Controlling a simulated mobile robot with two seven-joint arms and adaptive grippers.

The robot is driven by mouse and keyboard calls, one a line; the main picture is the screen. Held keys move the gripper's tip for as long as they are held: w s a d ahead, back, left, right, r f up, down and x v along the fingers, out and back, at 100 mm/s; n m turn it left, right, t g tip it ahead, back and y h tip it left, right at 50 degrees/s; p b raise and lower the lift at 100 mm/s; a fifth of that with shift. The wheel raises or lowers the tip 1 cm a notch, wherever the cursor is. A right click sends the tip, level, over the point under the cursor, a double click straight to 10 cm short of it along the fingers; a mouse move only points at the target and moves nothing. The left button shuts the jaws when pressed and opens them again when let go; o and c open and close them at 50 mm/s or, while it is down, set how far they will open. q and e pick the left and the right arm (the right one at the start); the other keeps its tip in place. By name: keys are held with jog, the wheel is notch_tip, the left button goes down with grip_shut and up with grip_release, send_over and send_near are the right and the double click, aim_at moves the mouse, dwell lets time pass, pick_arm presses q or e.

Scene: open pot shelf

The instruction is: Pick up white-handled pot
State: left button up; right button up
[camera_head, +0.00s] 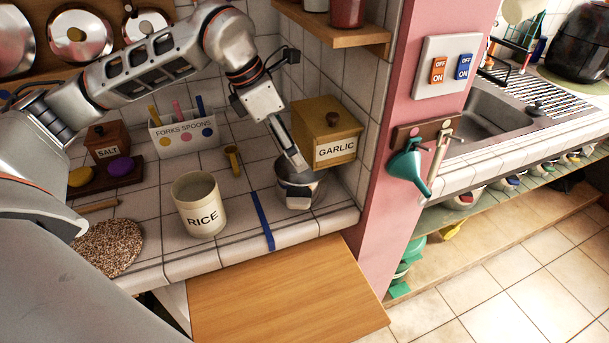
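My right gripper is not in view.
The rice jar (199,205) and a blue strip (262,221) are left of the pot; the garlic box (327,132) is close behind. A pink pillar (384,165) stands right. Below the sink (475,108) is an open shelf (445,250) with several colored-topped items.

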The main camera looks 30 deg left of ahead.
pick_arm(q)
jog(key=shift+x, duration=3.15)
jog(key=shift+a, duration=0.15)
jog(key=c, duration=1.7)
